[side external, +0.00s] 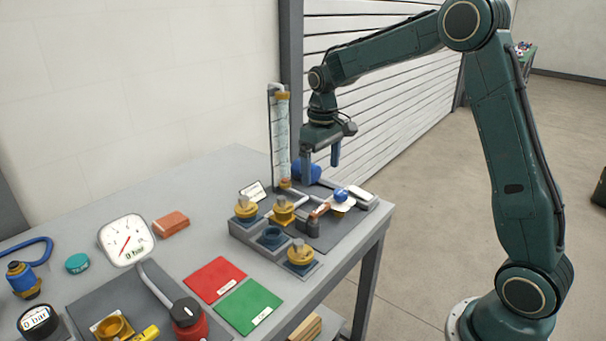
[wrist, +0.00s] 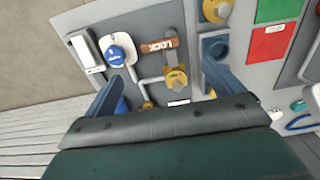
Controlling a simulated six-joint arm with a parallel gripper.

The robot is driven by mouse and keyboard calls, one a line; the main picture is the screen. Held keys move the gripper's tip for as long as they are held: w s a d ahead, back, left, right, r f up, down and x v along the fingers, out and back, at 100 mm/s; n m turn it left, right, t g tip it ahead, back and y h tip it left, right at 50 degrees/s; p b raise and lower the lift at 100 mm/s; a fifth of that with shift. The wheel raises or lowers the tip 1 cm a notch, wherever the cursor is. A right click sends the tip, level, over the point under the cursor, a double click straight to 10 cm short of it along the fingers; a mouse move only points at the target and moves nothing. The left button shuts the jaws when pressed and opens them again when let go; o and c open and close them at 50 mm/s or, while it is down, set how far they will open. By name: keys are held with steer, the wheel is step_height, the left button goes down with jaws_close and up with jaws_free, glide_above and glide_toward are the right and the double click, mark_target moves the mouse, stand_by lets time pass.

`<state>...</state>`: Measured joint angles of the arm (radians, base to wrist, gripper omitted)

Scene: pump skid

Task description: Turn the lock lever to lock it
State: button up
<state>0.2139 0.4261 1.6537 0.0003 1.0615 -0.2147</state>
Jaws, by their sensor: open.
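The lock lever (side external: 320,210) is a copper-orange bar on the grey skid plate. In the wrist view the lever (wrist: 157,45) shows the word LOCK and lies across the picture, between a blue round knob (wrist: 117,56) on a white plate and a grey bar. My gripper (side external: 320,174) is open and empty, pointing down above the back of the skid and apart from the lever. In the wrist view its two blue-grey fingers (wrist: 160,75) stand wide apart, with the lever ahead of them.
A brass valve (wrist: 176,78) and grey pipes sit close to the lever. A clear vertical tube (side external: 281,140) stands beside my gripper. Brass fittings (side external: 300,255) stand in the grey block in front. Red (side external: 214,280) and green (side external: 248,306) mats lie on the table, with a gauge (side external: 127,240) left.

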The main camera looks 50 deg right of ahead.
mark_target(320, 208)
step_height(320, 208, down, 11)
steer(key=shift+r, duration=0.1)
stand_by(0.4)
steer(key=c, duration=1)
